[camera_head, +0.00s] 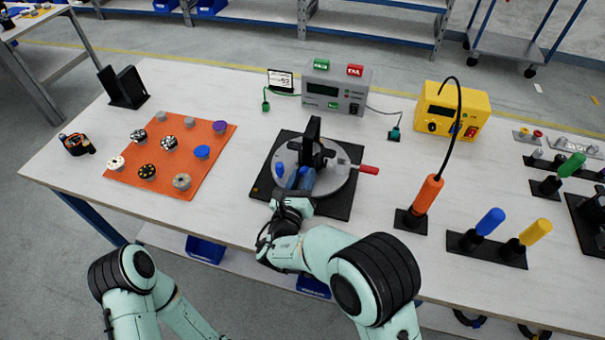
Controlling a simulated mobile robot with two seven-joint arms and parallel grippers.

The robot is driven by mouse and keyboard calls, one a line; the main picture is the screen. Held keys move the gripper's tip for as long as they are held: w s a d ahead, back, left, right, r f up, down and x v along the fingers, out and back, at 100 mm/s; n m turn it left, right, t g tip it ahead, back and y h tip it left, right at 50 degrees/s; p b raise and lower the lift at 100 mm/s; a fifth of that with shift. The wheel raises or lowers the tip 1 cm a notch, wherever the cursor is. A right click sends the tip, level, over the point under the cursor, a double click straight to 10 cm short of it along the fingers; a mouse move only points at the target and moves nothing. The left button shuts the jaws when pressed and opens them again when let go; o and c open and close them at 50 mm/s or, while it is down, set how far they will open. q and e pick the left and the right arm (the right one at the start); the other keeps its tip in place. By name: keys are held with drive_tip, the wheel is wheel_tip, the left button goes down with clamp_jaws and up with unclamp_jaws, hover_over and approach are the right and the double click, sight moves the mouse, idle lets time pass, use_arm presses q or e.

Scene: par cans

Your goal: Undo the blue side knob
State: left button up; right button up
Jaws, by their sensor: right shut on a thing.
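A round grey turntable fixture (338,184) sits on a black base plate in the middle of the bench. It carries a dark upright clamp (314,146) and a red-tipped lever pointing right. Blue knob parts show at its near left side, with a blue side knob (279,169) standing out. My right gripper (294,182) reaches in from the front and is shut at these blue parts. Its fingers and wrist hide part of the fixture's near edge, so the exact contact is hard to see. My left arm is at the bottom left; its gripper is out of view.
An orange mat (137,177) with several round parts lies to the left. A grey tester (334,89) and a yellow power unit (450,111) stand behind. An orange-handled tool (427,195) and blue and yellow handles stand to the right. Bench between mat and fixture is clear.

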drive_tip(key=shift+n, duration=0.3)
drive_tip(key=o, duration=1.1)
drive_tip(key=shift+c, duration=0.2)
drive_tip(key=shift+s, duration=0.1)
